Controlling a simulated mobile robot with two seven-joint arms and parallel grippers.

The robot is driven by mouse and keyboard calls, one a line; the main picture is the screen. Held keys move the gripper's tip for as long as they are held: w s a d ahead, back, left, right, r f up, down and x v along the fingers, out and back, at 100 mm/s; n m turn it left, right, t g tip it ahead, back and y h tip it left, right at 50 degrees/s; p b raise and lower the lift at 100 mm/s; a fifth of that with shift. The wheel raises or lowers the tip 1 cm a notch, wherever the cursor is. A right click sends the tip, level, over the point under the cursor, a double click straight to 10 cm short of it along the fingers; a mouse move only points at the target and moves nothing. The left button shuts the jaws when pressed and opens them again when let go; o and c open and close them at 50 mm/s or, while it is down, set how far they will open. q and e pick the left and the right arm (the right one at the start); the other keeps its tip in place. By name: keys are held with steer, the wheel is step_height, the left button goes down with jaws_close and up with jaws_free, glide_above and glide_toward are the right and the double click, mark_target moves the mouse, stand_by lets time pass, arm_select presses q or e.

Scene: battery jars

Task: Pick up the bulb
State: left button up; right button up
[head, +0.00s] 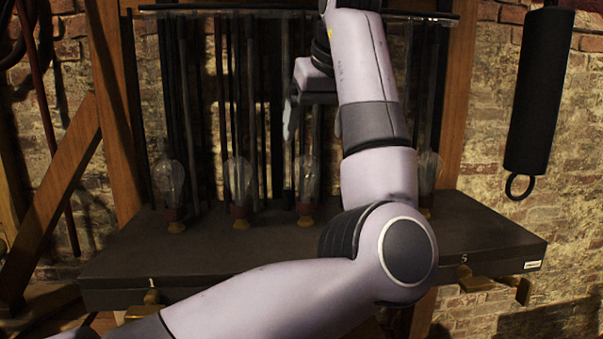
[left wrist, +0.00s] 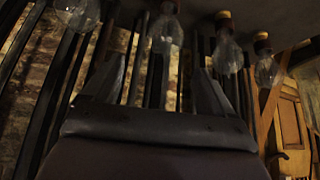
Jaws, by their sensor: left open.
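Several clear glass bulbs stand upright in a row on a dark shelf (head: 200,262). They include a far-left bulb (head: 168,180), a second bulb (head: 239,180), a middle bulb (head: 307,178) and a right bulb (head: 430,170). My arm may hide another between the middle and right ones. My left gripper (head: 312,122) is open and empty, above the middle bulb and apart from it. In the left wrist view, its fingers (left wrist: 158,85) are spread, with one bulb (left wrist: 166,35) beyond the gap and others (left wrist: 228,55) to either side. My right gripper is not in view.
Dark vertical rods (head: 180,100) hang behind the bulbs from a top bar. The shelf front has numbers and brass knobs (head: 143,308). A black cylinder (head: 540,90) with a ring hangs on the brick wall at right. Wooden posts (head: 110,110) flank the rods.

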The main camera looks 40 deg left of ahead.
mark_target(306, 153)
arm_select(q)
steer(key=x, duration=0.7)
steer(key=shift+s+a+p, duration=0.15)
steer(key=shift+s+p, duration=0.05)
steer(key=shift+p, duration=0.15)
steer(key=c, duration=1.3)
